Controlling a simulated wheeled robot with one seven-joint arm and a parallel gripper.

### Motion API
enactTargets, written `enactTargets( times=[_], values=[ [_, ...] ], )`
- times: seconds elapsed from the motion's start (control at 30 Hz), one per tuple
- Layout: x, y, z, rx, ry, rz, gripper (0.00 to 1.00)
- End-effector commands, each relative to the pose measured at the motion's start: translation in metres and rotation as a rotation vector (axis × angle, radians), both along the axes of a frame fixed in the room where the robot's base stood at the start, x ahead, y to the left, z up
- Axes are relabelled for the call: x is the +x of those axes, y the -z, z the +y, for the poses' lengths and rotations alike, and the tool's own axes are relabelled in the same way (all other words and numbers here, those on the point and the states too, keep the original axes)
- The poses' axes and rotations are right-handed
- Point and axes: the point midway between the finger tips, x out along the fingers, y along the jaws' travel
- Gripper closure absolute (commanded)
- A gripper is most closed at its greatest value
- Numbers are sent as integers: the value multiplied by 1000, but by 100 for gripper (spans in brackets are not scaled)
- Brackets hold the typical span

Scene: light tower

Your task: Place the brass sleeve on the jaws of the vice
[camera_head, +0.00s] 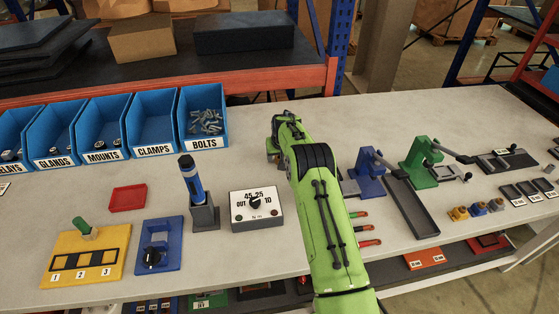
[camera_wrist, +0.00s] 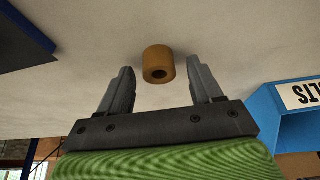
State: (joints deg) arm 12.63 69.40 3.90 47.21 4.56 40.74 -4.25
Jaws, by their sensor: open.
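The brass sleeve (camera_wrist: 158,66), a short brown-gold ring with a dark hole, shows in the wrist view on the pale bench. My gripper (camera_wrist: 161,68) is open, with one finger to either side of the sleeve and visible space between. I cannot tell how far the fingertips are above the bench. In the head view my gripper (camera_head: 274,150) is beyond the grey control box, mostly covered by my green arm, and the sleeve is hidden. A blue bench device (camera_head: 370,184) and a green one (camera_head: 420,172) stand right of my arm; I cannot tell which is the vice.
Blue bins line the back left, with the bolts bin (camera_head: 203,115) nearest my gripper; it also shows in the wrist view (camera_wrist: 268,112). A dial box (camera_head: 257,212) and a blue screwdriver in a holder (camera_head: 191,180) stand left of my arm. A grey tray (camera_head: 412,208) lies right.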

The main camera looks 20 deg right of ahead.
Motion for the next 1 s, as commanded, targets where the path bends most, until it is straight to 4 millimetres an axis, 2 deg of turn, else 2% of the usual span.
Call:
enactTargets(
  times=[0.1,0.5,0.57,0.77,0.87,1.0],
  values=[
    [0,-1,0,0,0,0,35],
    [0,-1,0,0,0,1,96],
    [0,-1,0,0,0,0,100],
    [0,-6,0,0,0,-2,100],
    [1,-25,0,-1,0,-4,100],
    [1,-63,0,0,0,-4,100]
  ],
)
